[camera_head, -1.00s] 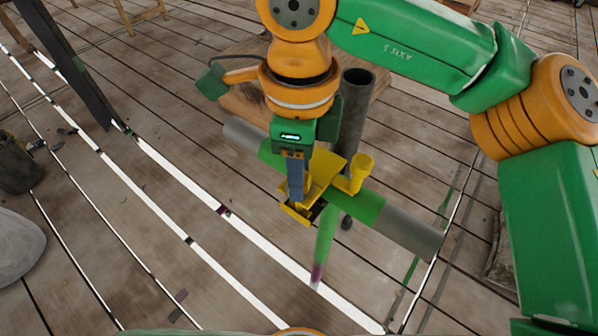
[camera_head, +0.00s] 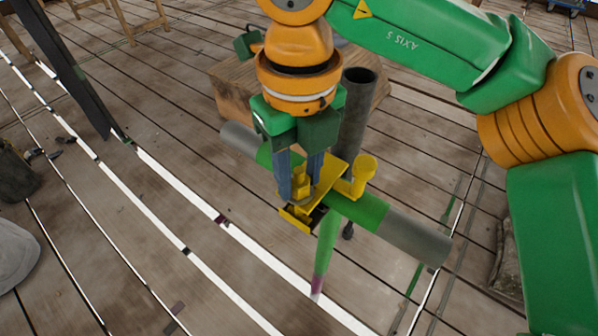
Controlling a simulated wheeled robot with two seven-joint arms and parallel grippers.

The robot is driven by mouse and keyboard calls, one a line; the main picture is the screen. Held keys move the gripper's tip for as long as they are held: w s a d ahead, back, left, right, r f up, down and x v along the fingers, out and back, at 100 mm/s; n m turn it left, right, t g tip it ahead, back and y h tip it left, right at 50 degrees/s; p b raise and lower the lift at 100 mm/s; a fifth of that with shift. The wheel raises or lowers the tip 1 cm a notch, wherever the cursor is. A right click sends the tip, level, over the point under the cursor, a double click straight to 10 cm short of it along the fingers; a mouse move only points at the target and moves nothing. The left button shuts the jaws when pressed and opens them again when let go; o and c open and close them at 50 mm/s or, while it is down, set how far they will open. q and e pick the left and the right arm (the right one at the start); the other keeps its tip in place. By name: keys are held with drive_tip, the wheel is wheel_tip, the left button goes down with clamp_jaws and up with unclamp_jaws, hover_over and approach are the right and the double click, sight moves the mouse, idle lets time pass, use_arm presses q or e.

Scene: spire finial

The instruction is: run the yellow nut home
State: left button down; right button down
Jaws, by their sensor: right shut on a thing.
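The yellow nut (camera_head: 300,180) sits between the fingers of my right gripper (camera_head: 300,188), which points down and is shut on it. Just below is a yellow bracket (camera_head: 296,219) on a grey and green horizontal bar (camera_head: 364,208). A yellow plate (camera_head: 332,176) and a yellow knob-like piece (camera_head: 362,172) stand beside the fingers on the right. A green rod with a purple band (camera_head: 324,255) hangs below the bar. The fingers hide part of the nut and whatever it sits on. My left gripper is not in view.
A dark grey upright tube (camera_head: 357,110) stands just behind the bar. A wooden block (camera_head: 233,97) lies behind it. A dark post (camera_head: 72,70) rises at the far left. The plank floor in front has bright gaps.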

drive_tip(key=shift+m, duration=0.5)
drive_tip(key=c, duration=0.5)
unclamp_jaws()
wheel_tip(320, 180, up, 7)
drive_tip(key=shift+r+p, duration=0.1)
drive_tip(key=shift+p, duration=0.9)
